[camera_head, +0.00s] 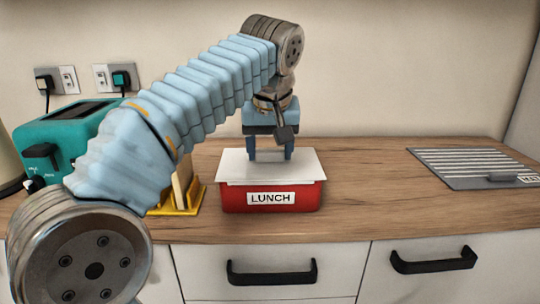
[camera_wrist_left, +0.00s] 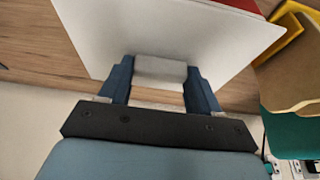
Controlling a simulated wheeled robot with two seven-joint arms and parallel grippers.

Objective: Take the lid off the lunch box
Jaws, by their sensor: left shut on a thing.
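The red lunch box (camera_head: 232,200), with a "LUNCH" label on its front, stands on the wooden counter. Its white lid (camera_head: 233,168) covers the top; I cannot tell whether there is a small gap under it. My left gripper (camera_head: 270,156) points down over the lid. In the left wrist view, the left gripper (camera_wrist_left: 160,80) has its two blue fingers shut on the lid's pale grey block-like handle (camera_wrist_left: 160,70). The lid's flat top (camera_wrist_left: 130,28) fills the upper middle there, with a bit of the red box (camera_wrist_left: 240,4) past its edge. My right gripper is out of view.
A grey ribbed tray (camera_head: 465,163) lies at the right. The counter (camera_head: 375,190) between box and tray is clear. Drawers with black handles are below.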

